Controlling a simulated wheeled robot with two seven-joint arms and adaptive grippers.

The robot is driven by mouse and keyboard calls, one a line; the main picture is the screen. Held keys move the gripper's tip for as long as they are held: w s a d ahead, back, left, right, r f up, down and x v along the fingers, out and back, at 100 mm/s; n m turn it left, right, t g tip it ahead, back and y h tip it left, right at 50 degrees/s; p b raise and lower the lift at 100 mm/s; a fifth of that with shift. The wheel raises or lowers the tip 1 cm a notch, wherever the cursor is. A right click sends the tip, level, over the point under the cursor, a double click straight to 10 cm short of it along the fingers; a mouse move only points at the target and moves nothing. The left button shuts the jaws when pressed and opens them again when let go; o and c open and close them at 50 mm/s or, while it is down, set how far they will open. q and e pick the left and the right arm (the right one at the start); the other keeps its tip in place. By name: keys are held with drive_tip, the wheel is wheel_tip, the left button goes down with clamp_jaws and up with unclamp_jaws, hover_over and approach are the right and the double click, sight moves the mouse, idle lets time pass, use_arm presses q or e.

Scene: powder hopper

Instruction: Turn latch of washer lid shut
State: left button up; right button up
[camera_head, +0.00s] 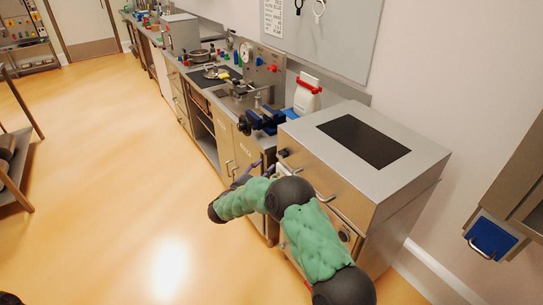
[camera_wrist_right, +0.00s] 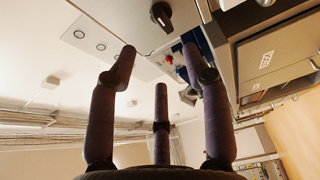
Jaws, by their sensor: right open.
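The washer is a steel box (camera_head: 407,180) at the right of the head view, its lid (camera_head: 425,148) lying flat with a dark window in it. A black knob (camera_head: 284,153), which looks like the latch, sits at the upper left of its front face. A black knob (camera_wrist_right: 160,14) also shows at the top of the wrist view, beyond the fingertips. My right gripper (camera_head: 256,170) is left of and a little below that knob, apart from it. Its purple fingers (camera_wrist_right: 158,55) are spread and empty in the wrist view.
A bar handle (camera_head: 326,197) is on the washer's front. A steel counter (camera_head: 222,101) with a blue vice (camera_head: 263,119) and a white bottle (camera_head: 307,95) runs off to the back left. The floor (camera_head: 110,170) at left is open. A blue bin (camera_head: 490,238) hangs at far right.

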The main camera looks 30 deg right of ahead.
sight(281, 155)
drive_tip(key=b+x, duration=0.2)
drive_tip(key=x, duration=0.7)
drive_tip(key=shift+s+d+f, duration=0.1)
drive_tip(key=shift+d+f, duration=0.05)
drive_tip(key=shift+f, duration=0.05)
drive_tip(key=shift+w+d+b, duration=0.3)
drive_tip(key=shift+d+b, duration=0.05)
drive_tip(key=shift+d, duration=0.2)
drive_tip(key=shift+r, duration=0.1)
clamp_jaws()
